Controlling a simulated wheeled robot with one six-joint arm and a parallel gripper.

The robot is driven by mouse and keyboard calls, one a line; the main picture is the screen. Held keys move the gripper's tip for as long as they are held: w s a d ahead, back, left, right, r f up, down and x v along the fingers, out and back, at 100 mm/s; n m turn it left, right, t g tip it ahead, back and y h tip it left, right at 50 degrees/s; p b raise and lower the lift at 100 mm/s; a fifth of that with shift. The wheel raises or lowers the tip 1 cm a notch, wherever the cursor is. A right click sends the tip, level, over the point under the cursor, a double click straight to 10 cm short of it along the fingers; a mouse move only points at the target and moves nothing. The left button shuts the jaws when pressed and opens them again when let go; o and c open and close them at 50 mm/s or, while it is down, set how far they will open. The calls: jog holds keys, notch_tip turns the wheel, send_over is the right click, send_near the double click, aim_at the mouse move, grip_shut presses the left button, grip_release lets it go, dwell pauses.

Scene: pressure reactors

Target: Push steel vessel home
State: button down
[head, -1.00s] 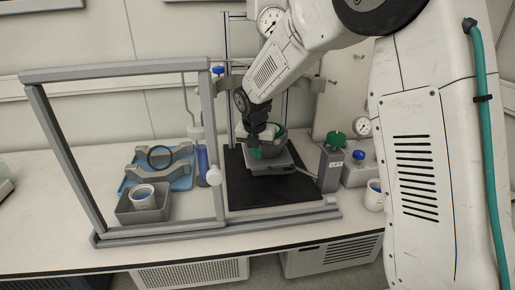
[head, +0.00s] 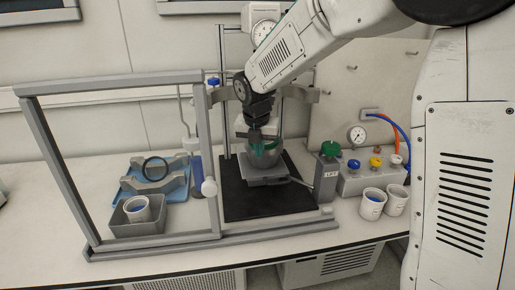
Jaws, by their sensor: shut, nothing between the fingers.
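A rounded grey steel vessel (head: 268,161) sits on the grey lift platform (head: 266,181) above a black mat. Green shows at its upper part, partly behind my gripper. My gripper (head: 257,141) points down at the vessel from above, its fingers shut with nothing between them. The fingertips are small and dark, so I cannot tell whether they touch the vessel. The stand (head: 223,95) rises behind it, with a grey clamp arm (head: 300,94) on the right. My arm hides part of the stand.
A grey frame (head: 120,82) with an open-looking panel stands at left. Behind it are a blue tray (head: 172,194) with grey cradles and a ring, and a grey bin (head: 125,222) holding a white cup.

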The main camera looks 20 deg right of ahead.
send_over(262, 174)
jog(key=s+a, duration=0.2)
jog(key=s, duration=0.2)
notch_tip(262, 174, down, 7)
jog(key=w+d, duration=0.1)
jog(key=w, duration=0.2)
jog(key=shift+d, duration=0.35)
jog(key=shift+w+d+r, duration=0.1)
jog(key=shift+w+d, duration=0.1)
jog(key=shift+w, duration=0.25)
